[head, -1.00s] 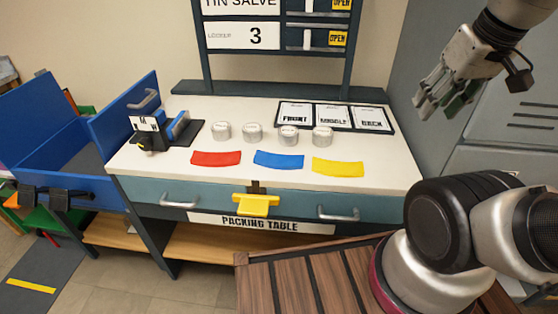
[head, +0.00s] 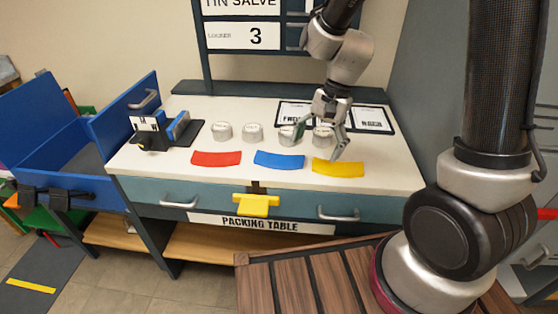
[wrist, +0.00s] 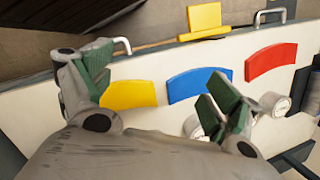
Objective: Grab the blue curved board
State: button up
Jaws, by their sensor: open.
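The blue curved board (head: 279,160) lies flat on the white table between a red curved board (head: 216,158) and a yellow curved board (head: 338,168). In the wrist view the blue board (wrist: 199,85) lies beyond my fingers, between the yellow board (wrist: 128,94) and the red board (wrist: 271,61). My gripper (head: 318,150) is open and empty, pointing down over the right part of the table near the yellow board and the tins. The wrist view shows its two green-padded fingers (wrist: 158,90) spread wide. It is to the right of the blue board in the head view.
Several round tins (head: 222,131) stand in a row behind the boards, partly hidden by my gripper. A framed label tray (head: 372,119) lies at the back right. A black stand with a blue part (head: 160,134) is at the left. The front strip of tabletop is clear.

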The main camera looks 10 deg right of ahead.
aim_at(277, 158)
jog(key=w+a+f+m, duration=0.1)
jog(key=m, duration=0.1)
jog(key=w+a+f+m, duration=0.1)
jog(key=w+m, duration=0.1)
jog(key=w+a+f+m, duration=0.1)
jog(key=f+m, duration=0.1)
jog(key=shift+w+a+t+y, duration=0.3)
jog(key=shift+t+y, duration=0.1)
jog(key=w+m, duration=0.1)
jog(key=w+a+m+t, duration=0.1)
jog(key=m, duration=0.1)
jog(key=w+m, duration=0.1)
jog(key=m, duration=0.1)
jog(key=shift+w+a+r, duration=0.15)
jog(key=shift+r, duration=0.25)
jog(key=m, duration=0.1)
jog(key=m+t, duration=0.1)
jog(key=shift+w+m, duration=0.4)
jog(key=shift+a+f, duration=0.1)
jog(key=shift+f, duration=0.1)
jog(key=x, duration=0.7)
jog(key=shift+a, duration=0.35)
jog(key=c, duration=1.2)
